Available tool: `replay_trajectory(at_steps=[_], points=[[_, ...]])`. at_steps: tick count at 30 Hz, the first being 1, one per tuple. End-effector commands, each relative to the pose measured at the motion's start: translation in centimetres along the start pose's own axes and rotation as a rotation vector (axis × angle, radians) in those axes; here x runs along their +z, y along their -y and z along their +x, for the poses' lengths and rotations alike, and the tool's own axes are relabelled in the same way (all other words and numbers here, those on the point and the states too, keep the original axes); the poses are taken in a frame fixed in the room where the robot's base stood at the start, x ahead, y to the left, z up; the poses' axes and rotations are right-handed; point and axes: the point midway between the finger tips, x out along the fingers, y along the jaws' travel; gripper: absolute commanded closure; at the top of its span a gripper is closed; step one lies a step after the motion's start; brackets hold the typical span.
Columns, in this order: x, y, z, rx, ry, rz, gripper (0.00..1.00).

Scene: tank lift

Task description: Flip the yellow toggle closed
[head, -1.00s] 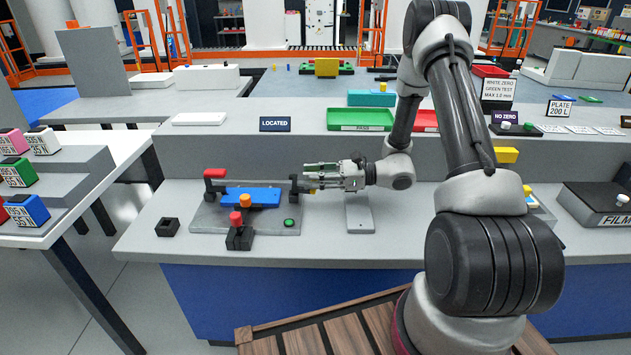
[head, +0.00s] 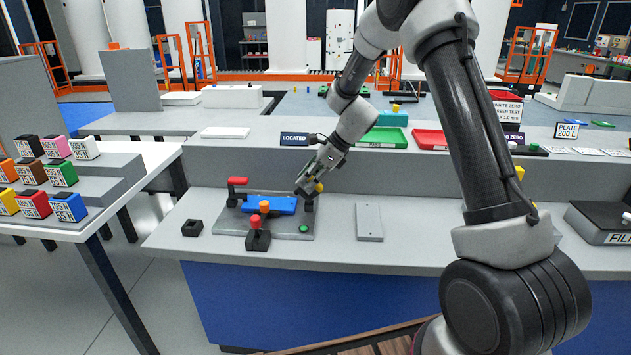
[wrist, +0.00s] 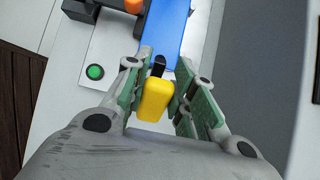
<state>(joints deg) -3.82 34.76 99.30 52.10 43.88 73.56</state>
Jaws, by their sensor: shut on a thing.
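The yellow toggle (wrist: 156,98) sits between my two green-padded fingers in the wrist view, at the end of the blue bar (wrist: 166,28). My gripper (wrist: 160,78) is shut on it. In the head view my gripper (head: 304,186) points down at the right end of the grey fixture plate (head: 228,222), and the yellow tip (head: 319,187) shows at its side. The red toggle (head: 237,181) stands at the fixture's left end. The blue bar (head: 284,205) lies flat between them.
A green button (head: 303,229) is at the plate's front right. A black box with a red knob (head: 255,221) stands in front. An orange knob (head: 264,206) is by the bar. A grey plate (head: 369,222) lies to the right, with clear bench around it.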

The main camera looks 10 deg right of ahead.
Motion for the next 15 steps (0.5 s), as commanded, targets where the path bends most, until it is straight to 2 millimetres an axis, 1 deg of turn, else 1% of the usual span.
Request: replay_trajectory(at_steps=[1, 3, 15], points=[[0.6, 0.0, 0.3, -0.002, -0.041, -0.01, 1.0], [1.0, 0.0, 0.6, 0.0, -0.107, -0.01, 1.0], [2.6, 0.0, 3.0, 0.001, -0.477, -0.008, 1.0]])
